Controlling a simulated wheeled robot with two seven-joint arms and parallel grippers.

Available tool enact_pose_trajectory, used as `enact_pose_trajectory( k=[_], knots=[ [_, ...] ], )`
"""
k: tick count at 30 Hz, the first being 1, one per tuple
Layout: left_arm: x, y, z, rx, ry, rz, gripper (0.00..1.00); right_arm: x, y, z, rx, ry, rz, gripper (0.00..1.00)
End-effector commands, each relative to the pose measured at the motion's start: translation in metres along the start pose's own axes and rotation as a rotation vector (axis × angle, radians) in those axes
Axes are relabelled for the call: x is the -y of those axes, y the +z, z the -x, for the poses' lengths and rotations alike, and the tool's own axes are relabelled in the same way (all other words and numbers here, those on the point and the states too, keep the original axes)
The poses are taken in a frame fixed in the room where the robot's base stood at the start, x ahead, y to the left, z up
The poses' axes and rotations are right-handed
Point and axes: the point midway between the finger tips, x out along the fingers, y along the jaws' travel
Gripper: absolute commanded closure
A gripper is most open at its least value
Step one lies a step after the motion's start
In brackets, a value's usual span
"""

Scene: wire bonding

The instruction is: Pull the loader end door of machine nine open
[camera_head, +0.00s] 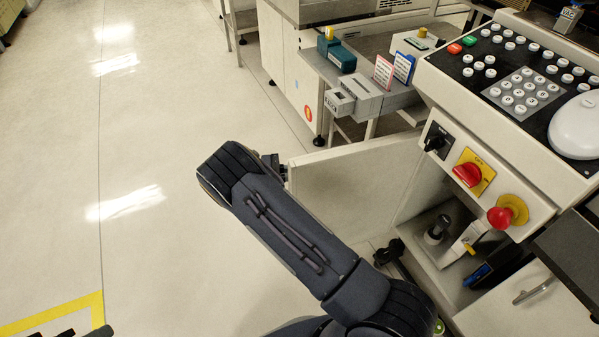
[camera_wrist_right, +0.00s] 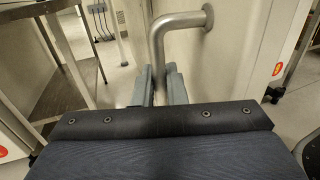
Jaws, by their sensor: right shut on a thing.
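The loader end door (camera_head: 355,185) is a cream panel standing out from the machine, swung open, with the space behind it visible. Its bent metal handle (camera_wrist_right: 180,22) shows in the right wrist view. My right gripper (camera_wrist_right: 160,88) is shut on the lower part of the handle. In the head view the right gripper (camera_head: 275,167) is at the door's outer left edge, mostly hidden by my wrist. Dark parts at the bottom left edge of the head view may belong to my left gripper; they are too cut off to show its jaws.
The control panel (camera_head: 500,95) has a red knob (camera_head: 467,174) and an emergency stop (camera_head: 502,216) at the right. Beneath it is an open compartment with a dark-topped post (camera_head: 438,230). A neighbouring bench (camera_head: 365,100) stands behind the door. The floor at left is clear.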

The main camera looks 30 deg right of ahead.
Motion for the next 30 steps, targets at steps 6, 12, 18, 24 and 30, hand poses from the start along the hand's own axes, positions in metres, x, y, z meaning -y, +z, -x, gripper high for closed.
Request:
enact_pose_trajectory(
  k=[6,12,18,24,30],
  knots=[
    [0.000,0.000,0.000,0.000,0.000,0.000,0.64,0.000,0.000,-0.003,0.005,-0.009,0.001,1.00],
    [0.000,0.000,0.000,0.000,0.000,0.000,0.64,0.000,0.001,-0.003,0.005,-0.009,0.001,0.86],
    [0.000,0.000,0.000,0.000,0.000,0.000,0.64,0.000,0.000,-0.002,0.003,-0.007,0.001,0.71],
    [0.000,0.000,0.000,0.000,0.000,0.000,0.64,0.000,0.000,0.000,0.002,-0.006,0.000,0.71],
    [-0.002,-0.002,0.004,0.000,0.000,0.000,0.64,-0.001,0.001,0.024,0.002,-0.003,-0.001,0.71]
  ],
)
